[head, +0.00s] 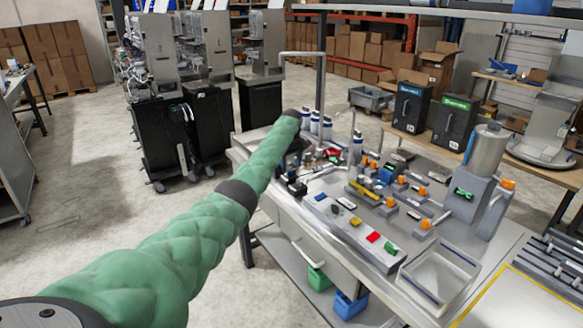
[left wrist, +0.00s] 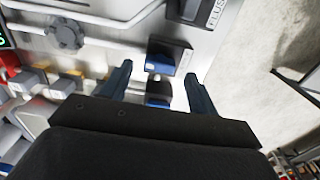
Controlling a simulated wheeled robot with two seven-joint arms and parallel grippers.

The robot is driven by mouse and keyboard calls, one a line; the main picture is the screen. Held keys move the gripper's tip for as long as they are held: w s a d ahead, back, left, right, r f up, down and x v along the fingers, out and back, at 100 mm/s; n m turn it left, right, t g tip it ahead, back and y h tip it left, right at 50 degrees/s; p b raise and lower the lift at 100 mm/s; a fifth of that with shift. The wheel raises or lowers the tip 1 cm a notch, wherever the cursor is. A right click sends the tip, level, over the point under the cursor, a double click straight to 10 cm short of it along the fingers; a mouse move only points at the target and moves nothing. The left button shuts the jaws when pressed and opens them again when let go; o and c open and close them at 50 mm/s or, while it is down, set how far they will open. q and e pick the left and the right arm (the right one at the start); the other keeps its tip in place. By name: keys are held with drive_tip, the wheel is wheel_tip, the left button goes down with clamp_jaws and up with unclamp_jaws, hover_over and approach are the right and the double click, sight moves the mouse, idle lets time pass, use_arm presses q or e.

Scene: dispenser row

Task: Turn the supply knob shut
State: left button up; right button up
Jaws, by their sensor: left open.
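My left gripper (left wrist: 158,70) is open, its two dark fingers apart over a panel with white pipes. A blue block-shaped part (left wrist: 160,60) on a dark mount shows in the gap between the fingertips; I cannot tell whether they touch it. A second blue part (left wrist: 157,101) shows closer to the palm. No readable label shows which part is the supply knob. In the head view, my green left arm reaches to the bench's far left corner and its gripper (head: 297,152) is partly hidden.
The bench (head: 322,240) carries several orange-handled valves (head: 425,224), coloured buttons, an empty grey tray (head: 440,272) and a metal cylinder (head: 487,150). A tall bent pipe (head: 318,80) rises near my left gripper. Floor is open left of the bench.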

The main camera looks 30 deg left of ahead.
sight(291, 173)
use_arm(q)
drive_tip(key=shift+f, duration=1.3)
use_arm(e)
drive_tip(key=shift+s+d+f, duration=0.2)
drive_tip(key=shift+f, duration=0.2)
drive_tip(key=shift+s+d+f, duration=0.15)
drive_tip(key=shift+f, duration=0.25)
use_arm(q)
drive_tip(key=shift+c, duration=0.2)
drive_tip(key=c, duration=1)
drive_tip(key=shift+o, duration=0.2)
use_arm(e)
drive_tip(key=shift+d, duration=0.1)
